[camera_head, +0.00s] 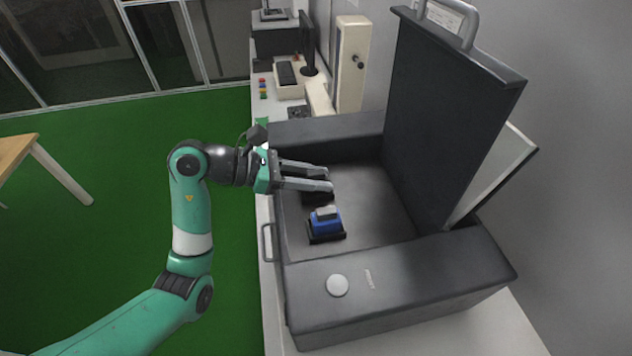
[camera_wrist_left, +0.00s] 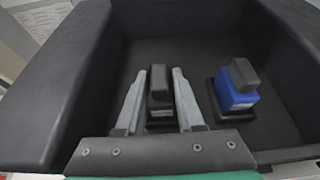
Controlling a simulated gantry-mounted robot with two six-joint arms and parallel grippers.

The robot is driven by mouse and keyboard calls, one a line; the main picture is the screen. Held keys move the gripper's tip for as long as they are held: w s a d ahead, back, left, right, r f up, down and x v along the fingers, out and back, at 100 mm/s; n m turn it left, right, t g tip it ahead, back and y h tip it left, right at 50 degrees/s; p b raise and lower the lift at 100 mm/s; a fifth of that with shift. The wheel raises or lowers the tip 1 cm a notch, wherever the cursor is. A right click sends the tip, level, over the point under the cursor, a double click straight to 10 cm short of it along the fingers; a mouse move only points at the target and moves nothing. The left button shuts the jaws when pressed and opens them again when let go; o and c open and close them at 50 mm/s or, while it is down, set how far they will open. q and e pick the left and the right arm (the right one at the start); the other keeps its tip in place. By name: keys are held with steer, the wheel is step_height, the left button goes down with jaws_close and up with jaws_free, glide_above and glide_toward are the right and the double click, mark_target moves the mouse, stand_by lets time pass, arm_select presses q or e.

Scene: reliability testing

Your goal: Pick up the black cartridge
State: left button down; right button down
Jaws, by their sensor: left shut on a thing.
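The black cartridge (camera_wrist_left: 160,112) stands in the dark case, between the two fingers of my left gripper (camera_wrist_left: 160,100), which is shut on it. In the head view my left gripper (camera_head: 325,180) reaches into the case from the left, and the cartridge (camera_head: 318,197) shows only partly below the fingers. I cannot tell whether it is clear of the case floor. A blue cartridge with a dark grey top (camera_head: 325,220) sits nearer the case front; it also shows to the right in the left wrist view (camera_wrist_left: 237,90). My right gripper is not in view.
The case (camera_head: 400,280) has raised walls around its inner floor, and its lid (camera_head: 450,110) stands open at the right. A round light button (camera_head: 337,285) is on the front wall. A white bench (camera_head: 480,325) carries the case, with equipment behind it.

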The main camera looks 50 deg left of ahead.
mark_target(316, 172)
arm_select(q)
steer(key=shift+r, duration=0.15)
steer(key=shift+r, duration=0.3)
step_height(316, 172, up, 2)
steer(key=shift+r, duration=0.2)
steer(key=s+a+r+b, duration=0.1)
steer(key=s+a+r, duration=0.4)
steer(key=s+r, duration=0.4)
steer(key=s, duration=0.4)
steer(key=shift+r, duration=0.35)
steer(key=shift+f, duration=0.1)
